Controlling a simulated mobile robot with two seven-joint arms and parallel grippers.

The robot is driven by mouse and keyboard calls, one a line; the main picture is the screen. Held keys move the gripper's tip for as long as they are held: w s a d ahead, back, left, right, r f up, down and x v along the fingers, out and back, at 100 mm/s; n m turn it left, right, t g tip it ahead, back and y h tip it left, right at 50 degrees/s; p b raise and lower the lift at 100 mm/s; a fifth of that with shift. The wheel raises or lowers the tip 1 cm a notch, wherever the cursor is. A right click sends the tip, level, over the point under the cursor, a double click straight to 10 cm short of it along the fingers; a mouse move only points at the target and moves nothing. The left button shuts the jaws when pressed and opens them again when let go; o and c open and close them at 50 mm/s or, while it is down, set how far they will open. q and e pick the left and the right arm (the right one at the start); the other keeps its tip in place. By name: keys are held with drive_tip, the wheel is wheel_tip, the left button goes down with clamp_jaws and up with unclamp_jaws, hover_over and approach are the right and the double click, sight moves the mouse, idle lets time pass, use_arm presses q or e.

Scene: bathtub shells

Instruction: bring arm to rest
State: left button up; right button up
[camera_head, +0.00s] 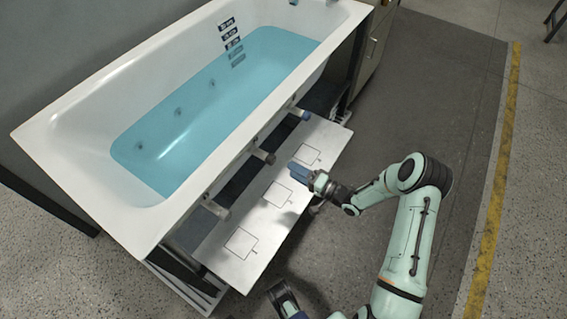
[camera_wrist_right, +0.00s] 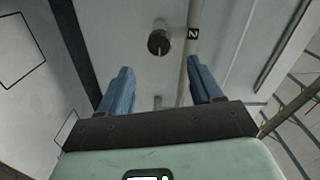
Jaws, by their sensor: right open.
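My right gripper (camera_head: 301,172) is beside the long side of the bathtub (camera_head: 175,222), above the white shelf board. In the right wrist view my right gripper (camera_wrist_right: 158,92) has its two blue fingers spread apart with nothing between them. Beyond the fingertips, apart from them, a dark round pipe end (camera_wrist_right: 159,42) sticks out from the tub's underside. My right arm (camera_head: 408,235) is bent and reaches in from the lower right. A dark part with some blue (camera_head: 285,299) at the bottom edge appears to be my left gripper; it is cut off, and its jaws cannot be made out.
The white board (camera_head: 240,270) below the tub bears several outlined squares. Pipe ends (camera_head: 265,156) stick out along the tub's side. A pipe with a black label (camera_wrist_right: 193,33) runs close by. A cabinet (camera_head: 374,45) stands at the back. The dark floor mat to the right is clear.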

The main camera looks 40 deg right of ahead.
use_arm(q)
drive_tip(key=shift+s+d+r, duration=0.1)
drive_tip(key=shift+s, duration=0.1)
use_arm(e)
drive_tip(key=shift+v, duration=0.9)
